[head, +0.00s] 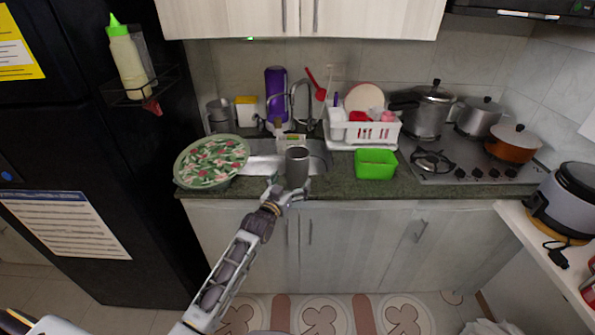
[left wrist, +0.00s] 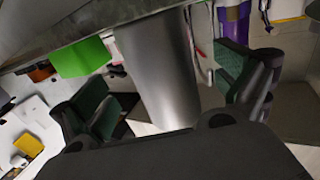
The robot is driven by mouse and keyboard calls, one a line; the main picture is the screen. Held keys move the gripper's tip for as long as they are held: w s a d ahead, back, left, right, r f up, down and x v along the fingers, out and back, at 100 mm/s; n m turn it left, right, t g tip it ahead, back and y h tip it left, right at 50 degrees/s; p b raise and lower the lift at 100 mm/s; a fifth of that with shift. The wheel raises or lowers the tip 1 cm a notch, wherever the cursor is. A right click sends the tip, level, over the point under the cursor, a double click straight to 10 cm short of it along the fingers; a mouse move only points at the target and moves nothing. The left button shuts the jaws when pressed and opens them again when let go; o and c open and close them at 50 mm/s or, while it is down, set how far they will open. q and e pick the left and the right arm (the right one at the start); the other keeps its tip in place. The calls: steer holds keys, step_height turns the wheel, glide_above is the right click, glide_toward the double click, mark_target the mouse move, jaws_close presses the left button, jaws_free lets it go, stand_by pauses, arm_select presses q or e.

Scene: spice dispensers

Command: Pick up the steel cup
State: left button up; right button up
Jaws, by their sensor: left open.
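The steel cup (head: 297,166) is a grey cylinder standing upright at the front edge of the green counter, in front of the sink. My left gripper (head: 284,191) is at the counter edge, just in front of the cup's lower part. In the left wrist view the cup (left wrist: 158,72) fills the middle, between the two green-padded fingers of my left gripper (left wrist: 172,92). The fingers are spread, with a visible gap between the cup and each pad. My right gripper is not in view.
A floral tray (head: 211,162) lies left of the sink (head: 262,162). A green container (head: 376,164) stands right of the cup. A white dish rack (head: 362,132) and purple bottle (head: 276,95) are behind. Pots sit on the stove (head: 465,168) at right.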

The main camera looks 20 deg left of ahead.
arm_select(q)
steer(key=shift+w+r, duration=0.15)
steer(key=shift+w, duration=0.4)
steer(key=shift+w+d+r, duration=0.1)
steer(key=shift+w, duration=0.55)
steer(key=shift+w+d+r, duration=0.1)
steer(key=shift+w, duration=0.85)
steer(key=shift+w+d, duration=0.1)
steer(key=shift+w, duration=0.25)
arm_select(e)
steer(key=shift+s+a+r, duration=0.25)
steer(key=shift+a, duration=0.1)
arm_select(q)
steer(key=c, duration=0.9)
steer(key=shift+w, duration=0.1)
steer(key=c, duration=0.6)
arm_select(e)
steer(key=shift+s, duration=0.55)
arm_select(q)
steer(key=shift+r, duration=0.15)
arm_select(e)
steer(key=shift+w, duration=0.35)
